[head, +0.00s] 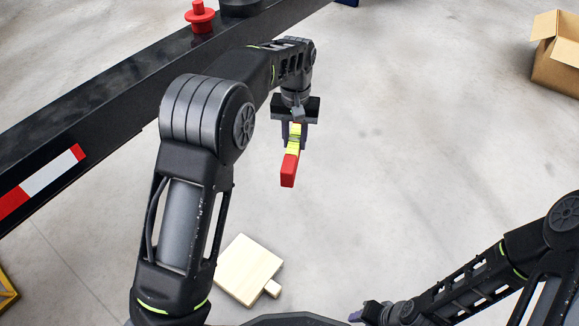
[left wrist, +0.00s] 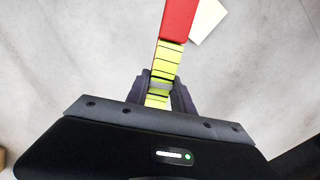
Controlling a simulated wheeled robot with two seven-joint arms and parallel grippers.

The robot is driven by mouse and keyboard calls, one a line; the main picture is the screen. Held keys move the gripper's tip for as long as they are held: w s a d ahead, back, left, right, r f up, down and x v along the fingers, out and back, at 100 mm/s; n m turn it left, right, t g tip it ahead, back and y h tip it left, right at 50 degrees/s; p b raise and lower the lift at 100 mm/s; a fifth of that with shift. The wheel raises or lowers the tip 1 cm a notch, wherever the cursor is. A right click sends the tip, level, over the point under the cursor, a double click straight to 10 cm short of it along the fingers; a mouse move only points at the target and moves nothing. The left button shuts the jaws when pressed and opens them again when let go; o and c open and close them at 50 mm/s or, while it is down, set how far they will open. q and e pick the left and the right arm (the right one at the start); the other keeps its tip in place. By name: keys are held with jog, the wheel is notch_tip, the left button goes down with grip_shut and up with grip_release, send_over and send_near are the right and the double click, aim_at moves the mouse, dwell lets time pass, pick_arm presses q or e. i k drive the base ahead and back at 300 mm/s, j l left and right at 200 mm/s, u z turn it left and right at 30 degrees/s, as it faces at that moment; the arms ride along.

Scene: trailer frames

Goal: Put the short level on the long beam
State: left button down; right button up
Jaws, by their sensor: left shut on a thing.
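The short level is a slim bar, yellow in the middle with a red end (head: 289,170). My left gripper (head: 295,137) is shut on its yellow part and holds it in the air over the floor. In the left wrist view the level (left wrist: 177,20) sticks out past the fingers (left wrist: 160,90), red end away from the palm. The long beam (head: 100,115) is black with red and white marks and runs diagonally at the upper left, behind my left arm. The level is apart from it. My right gripper (head: 372,312) is at the bottom edge, partly cut off; its jaw state is unclear.
A red knob-like fitting (head: 201,17) stands on the beam. A pale wooden block (head: 247,268) lies on the floor below, and also shows in the left wrist view (left wrist: 208,20). An open cardboard box (head: 558,55) stands at the upper right. The middle floor is clear.

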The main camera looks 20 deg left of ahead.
aim_at(19, 147)
jog(key=k+j, duration=0.3)
jog(key=j, duration=0.15)
jog(key=k+j, duration=0.3)
jog(key=j, duration=0.15)
jog(key=k+j, duration=0.65)
jog(key=j, duration=0.2)
